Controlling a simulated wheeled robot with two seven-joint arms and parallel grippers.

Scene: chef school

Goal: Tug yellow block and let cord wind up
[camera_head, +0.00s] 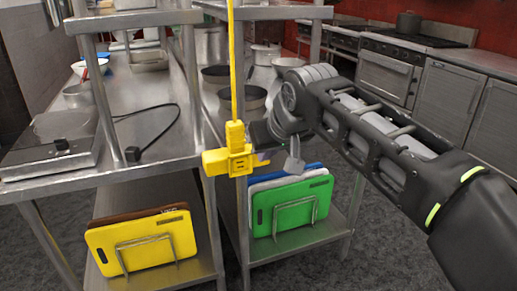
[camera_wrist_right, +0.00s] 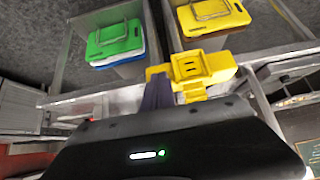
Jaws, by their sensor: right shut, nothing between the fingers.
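A yellow block (camera_head: 229,161) with a notched body hangs at the lower end of a taut yellow cord (camera_head: 237,60) in the head view. The cord runs up out of the picture. My right gripper (camera_head: 268,150) is shut and empty, just to the right of the block and partly behind it. In the right wrist view the yellow block (camera_wrist_right: 190,72) is large, just beyond a dark finger of mine (camera_wrist_right: 158,95). I cannot tell whether finger and block touch. My left gripper is not in view.
Steel tables (camera_head: 150,95) stand behind the block. Yellow cutting boards (camera_head: 143,240) and green cutting boards (camera_head: 290,205) stand in racks on the lower shelves. Pots (camera_head: 217,76) stand on the right table. A scale-like device (camera_head: 60,145) sits at the left. Ovens (camera_head: 388,75) line the back.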

